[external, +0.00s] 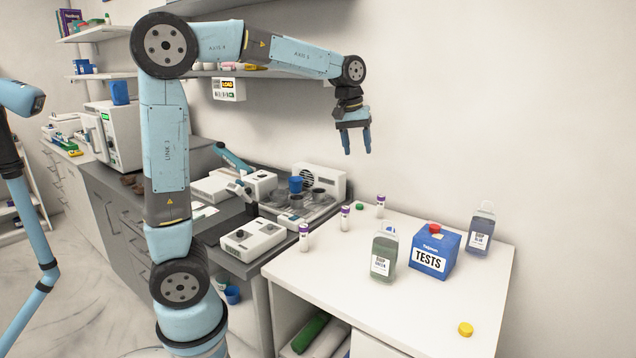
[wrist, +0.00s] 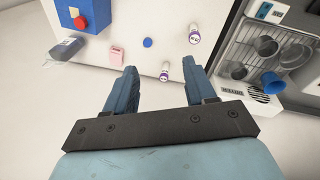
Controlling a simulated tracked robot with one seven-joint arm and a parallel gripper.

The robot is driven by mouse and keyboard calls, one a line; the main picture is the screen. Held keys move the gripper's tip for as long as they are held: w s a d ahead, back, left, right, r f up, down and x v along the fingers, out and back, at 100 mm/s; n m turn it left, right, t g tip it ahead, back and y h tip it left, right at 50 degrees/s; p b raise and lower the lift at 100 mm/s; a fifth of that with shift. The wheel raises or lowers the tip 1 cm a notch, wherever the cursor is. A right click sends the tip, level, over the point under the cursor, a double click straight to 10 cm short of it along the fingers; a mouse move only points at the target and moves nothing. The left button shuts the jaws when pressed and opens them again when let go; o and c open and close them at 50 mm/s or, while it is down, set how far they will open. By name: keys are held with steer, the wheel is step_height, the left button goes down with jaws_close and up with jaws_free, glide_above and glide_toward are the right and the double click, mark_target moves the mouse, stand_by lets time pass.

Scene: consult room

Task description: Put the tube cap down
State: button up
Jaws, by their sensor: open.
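My gripper (external: 356,153) is open and empty, high above the back of the white table, fingers pointing down. Its two spread fingers also show in the wrist view (wrist: 160,78). A small green cap (external: 360,207) lies on the table among the purple-capped tubes (external: 345,218). A yellow cap (external: 466,329) lies near the front right. A red cap-like piece (external: 435,228) sits on the blue TESTS box (external: 430,255). A round blue cap (wrist: 148,42) lies on the table in the wrist view. I cannot tell which is the tube cap.
A green soap bottle (external: 384,254) and a blue soap bottle (external: 480,230) flank the box. A small pink item (wrist: 117,55) lies near the wall. Lab devices (external: 252,239) fill the grey counter at left. The white table's (external: 400,312) front is mostly clear.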

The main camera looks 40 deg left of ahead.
steer(key=s+a+m+t, duration=0.2)
steer(key=s+a, duration=1.1)
steer(key=a, duration=0.1)
steer(key=s+a+f+t, duration=0.1)
steer(key=s+a+f, duration=0.2)
steer(key=s, duration=0.3)
steer(key=s+a+f+m+t+y, duration=0.1)
steer(key=s+a+f, duration=0.2)
steer(key=s, duration=0.3)
steer(key=shift+m+y, duration=0.3)
steer(key=shift+o, duration=0.7)
steer(key=shift+a+f, duration=0.1)
